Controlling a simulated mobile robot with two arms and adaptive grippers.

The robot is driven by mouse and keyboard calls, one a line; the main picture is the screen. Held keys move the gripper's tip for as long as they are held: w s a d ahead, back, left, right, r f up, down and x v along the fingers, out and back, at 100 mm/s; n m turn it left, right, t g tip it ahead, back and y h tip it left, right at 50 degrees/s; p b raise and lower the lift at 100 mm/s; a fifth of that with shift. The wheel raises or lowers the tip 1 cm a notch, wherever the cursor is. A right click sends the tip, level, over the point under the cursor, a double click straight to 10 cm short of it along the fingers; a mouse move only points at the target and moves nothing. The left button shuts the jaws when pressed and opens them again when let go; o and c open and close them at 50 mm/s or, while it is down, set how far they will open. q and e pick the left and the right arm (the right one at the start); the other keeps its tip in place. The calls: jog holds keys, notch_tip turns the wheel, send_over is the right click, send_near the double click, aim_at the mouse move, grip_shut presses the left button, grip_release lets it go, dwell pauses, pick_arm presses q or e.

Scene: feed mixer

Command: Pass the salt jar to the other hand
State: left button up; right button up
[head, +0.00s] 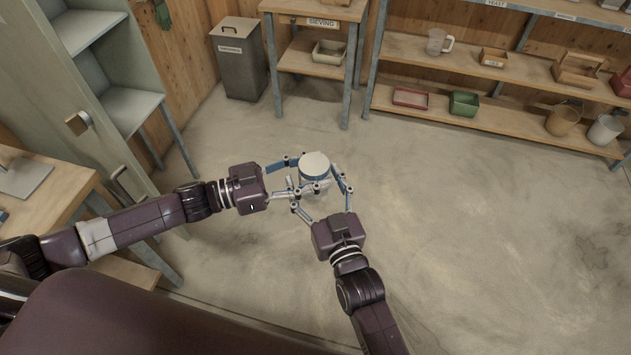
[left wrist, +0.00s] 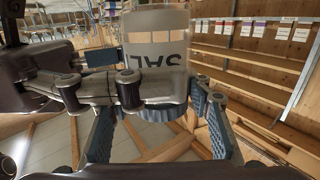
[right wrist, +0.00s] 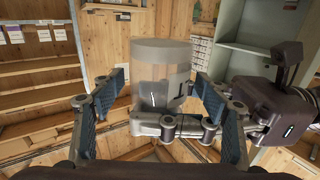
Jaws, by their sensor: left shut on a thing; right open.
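The salt jar (head: 314,163), a clear jar with a pale round lid, is held upright in the air in front of me. My left gripper (head: 303,178) is shut on it from the left. In the left wrist view the jar (left wrist: 155,50) shows part of its dark lettering, and linkage crosses in front of its lower part. My right gripper (head: 323,186) is open, with its fingers reaching up around the jar from the near side. In the right wrist view the jar (right wrist: 160,75) stands between the right fingers; whether they touch it I cannot tell.
Below the jar is bare floor (head: 450,230). A grey bin (head: 240,70) and a sieving table (head: 313,68) stand behind. Shelves with a red tray (head: 410,97), a green box (head: 464,103) and a jug (head: 436,42) are at back right. A metal cabinet (head: 105,110) is at left.

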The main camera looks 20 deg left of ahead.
jog(key=c, duration=1.2)
pick_arm(q)
jog(key=o, duration=1.3)
jog(key=shift+c, duration=0.2)
pick_arm(e)
jog(key=shift+c, duration=0.6)
